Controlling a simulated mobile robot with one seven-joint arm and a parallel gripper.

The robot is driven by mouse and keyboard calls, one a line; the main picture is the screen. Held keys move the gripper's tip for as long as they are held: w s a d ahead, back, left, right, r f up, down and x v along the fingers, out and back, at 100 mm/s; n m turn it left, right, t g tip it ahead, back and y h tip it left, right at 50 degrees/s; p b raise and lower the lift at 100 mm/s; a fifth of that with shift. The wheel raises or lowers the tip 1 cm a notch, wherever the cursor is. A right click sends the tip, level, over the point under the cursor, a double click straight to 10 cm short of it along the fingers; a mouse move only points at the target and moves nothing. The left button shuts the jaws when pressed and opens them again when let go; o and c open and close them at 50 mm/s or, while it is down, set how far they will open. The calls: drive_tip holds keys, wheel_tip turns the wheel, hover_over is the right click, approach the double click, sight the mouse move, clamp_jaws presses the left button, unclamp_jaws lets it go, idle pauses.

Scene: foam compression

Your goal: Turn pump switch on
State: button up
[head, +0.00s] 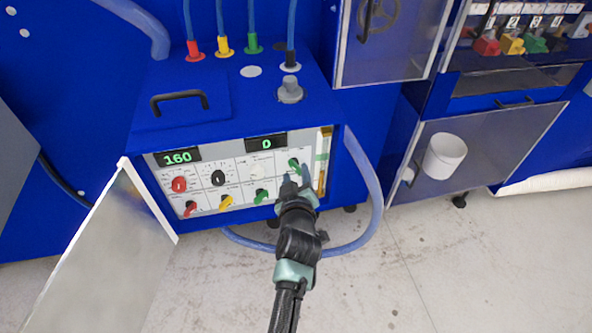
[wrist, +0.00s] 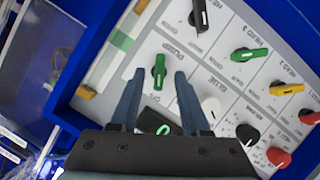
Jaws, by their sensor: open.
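The control panel (head: 240,172) is a light grey face on the blue machine, with several knobs and two green-digit displays. A green switch knob (wrist: 159,70) sits at the panel's corner beside the 0 display; it also shows at the panel's upper right in the head view (head: 294,163). A label that seems to read PUMP is near it in the wrist view. My gripper (wrist: 159,76) is open, its two fingertips on either side of this knob with gaps showing. I cannot tell how far the tips are from the panel. In the head view my gripper (head: 297,181) partly covers the panel's right side.
Red (head: 179,184), black (head: 218,178), yellow (head: 226,202) and another green knob (head: 261,196) are nearby. A blue hose (head: 370,190) loops at the right. A white bucket (head: 444,156) is further right.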

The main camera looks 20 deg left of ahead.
drive_tip(key=shift+x, duration=1.15)
clamp_jaws()
